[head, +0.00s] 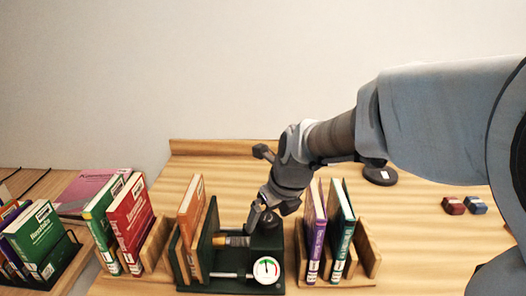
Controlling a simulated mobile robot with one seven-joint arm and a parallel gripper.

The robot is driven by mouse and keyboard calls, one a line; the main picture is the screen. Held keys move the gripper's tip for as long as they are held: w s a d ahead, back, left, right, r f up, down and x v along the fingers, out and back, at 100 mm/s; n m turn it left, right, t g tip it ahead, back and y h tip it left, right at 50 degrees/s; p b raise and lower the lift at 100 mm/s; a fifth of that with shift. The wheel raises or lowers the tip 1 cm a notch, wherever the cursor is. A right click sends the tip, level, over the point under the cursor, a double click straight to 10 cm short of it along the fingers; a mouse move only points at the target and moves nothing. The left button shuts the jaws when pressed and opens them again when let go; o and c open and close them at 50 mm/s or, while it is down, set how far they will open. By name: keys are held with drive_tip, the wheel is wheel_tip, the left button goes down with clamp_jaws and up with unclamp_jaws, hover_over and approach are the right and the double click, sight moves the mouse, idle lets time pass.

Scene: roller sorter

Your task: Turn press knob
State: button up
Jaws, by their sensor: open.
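The dark green press (207,230) stands on the wooden table, with an orange book (192,212) upright at its left side. A round white gauge (266,269) with a green and red scale is on its front right. A dark rounded part (270,222), which looks like the press knob, sits at the press's upper right, partly covered by my gripper.
Green and red books (130,210) stand left of the press in a wooden holder. Purple and green books (316,232) stand close on its right in another holder (368,250). A black disc (380,176) and two small blocks (453,205) lie on the right, where the table is mostly clear.

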drive_tip(key=shift+f, duration=0.15)
drive_tip(key=c, duration=1.3)
drive_tip(key=shift+c, duration=0.2)
drive_tip(key=shift+n, duration=0.4)
